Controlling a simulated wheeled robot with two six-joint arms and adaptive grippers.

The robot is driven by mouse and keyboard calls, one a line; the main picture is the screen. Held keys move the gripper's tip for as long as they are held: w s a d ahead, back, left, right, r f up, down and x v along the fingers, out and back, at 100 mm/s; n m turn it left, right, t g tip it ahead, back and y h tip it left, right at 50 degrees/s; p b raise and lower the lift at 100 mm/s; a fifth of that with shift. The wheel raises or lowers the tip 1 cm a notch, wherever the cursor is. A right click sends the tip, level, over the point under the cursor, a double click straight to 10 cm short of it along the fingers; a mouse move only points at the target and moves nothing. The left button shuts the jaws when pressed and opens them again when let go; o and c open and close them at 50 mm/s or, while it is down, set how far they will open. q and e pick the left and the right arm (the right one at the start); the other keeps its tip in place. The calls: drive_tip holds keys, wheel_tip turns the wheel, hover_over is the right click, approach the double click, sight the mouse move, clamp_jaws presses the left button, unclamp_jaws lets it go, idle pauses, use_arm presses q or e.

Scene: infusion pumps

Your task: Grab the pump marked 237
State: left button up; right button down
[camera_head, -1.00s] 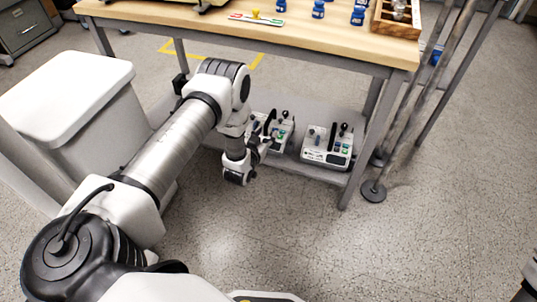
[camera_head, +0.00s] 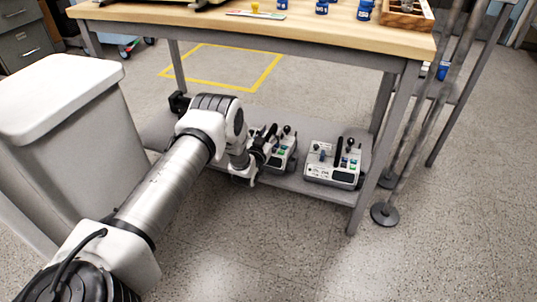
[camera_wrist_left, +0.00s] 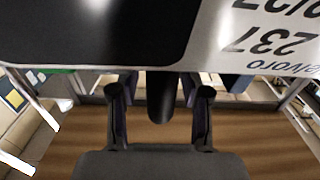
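In the left wrist view the pump marked 237 (camera_wrist_left: 262,45) is very close. Its white label shows upside down beside a large dark panel across the top. My left gripper (camera_wrist_left: 160,92) is open, its two fingers apart, with a dark rounded bar of the pump between them; contact cannot be told. In the head view my left gripper (camera_head: 262,150) is at the left side of a white pump (camera_head: 288,158) on the lower shelf, partly hiding it. A second white pump (camera_head: 333,168) sits to its right; its number is too small to read. My right gripper is out of view.
The lower shelf (camera_head: 300,187) is under a wooden-topped table (camera_head: 340,38) bearing blue bottles (camera_head: 322,8) and a wooden box (camera_head: 405,17). A table leg (camera_head: 380,150) and a pole base (camera_head: 384,214) stand at right. A white bin (camera_head: 75,125) stands at left.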

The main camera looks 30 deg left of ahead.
use_arm(q)
clamp_jaws()
drive_tip(key=shift+r, duration=0.1)
